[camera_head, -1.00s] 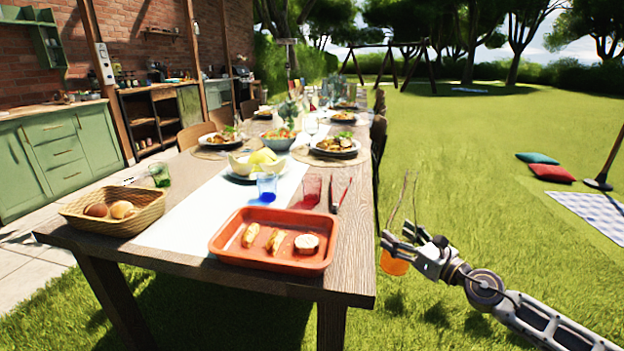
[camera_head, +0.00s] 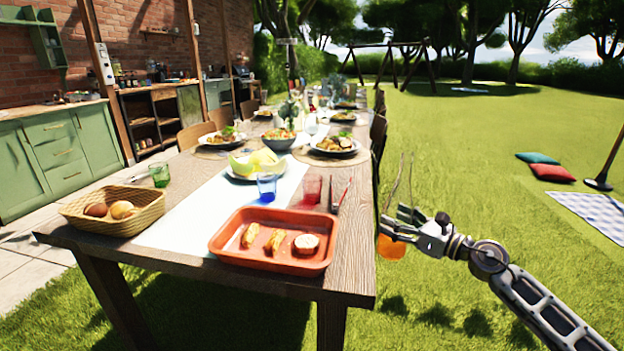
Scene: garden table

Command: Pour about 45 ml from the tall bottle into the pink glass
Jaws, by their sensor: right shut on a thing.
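The tall bottle is clear, with orange liquid (camera_head: 391,248) low in it and a thin, faint upper part that leans slightly to the right. My right gripper (camera_head: 402,224) is shut around the bottle and holds it off the table, over the grass just beyond the table's right edge. The fingers hide part of the bottle. The pink glass (camera_head: 312,189) stands upright on the table near its right side, behind the orange-red tray and to the left of my right gripper. My left gripper is not in view.
The orange-red tray (camera_head: 221,256) with food stands at the table's near end. A blue glass (camera_head: 267,186) is left of the pink glass; red-handled cutlery (camera_head: 343,194) lies to its right. A bread basket (camera_head: 75,212) and a green glass (camera_head: 160,175) stand further left.

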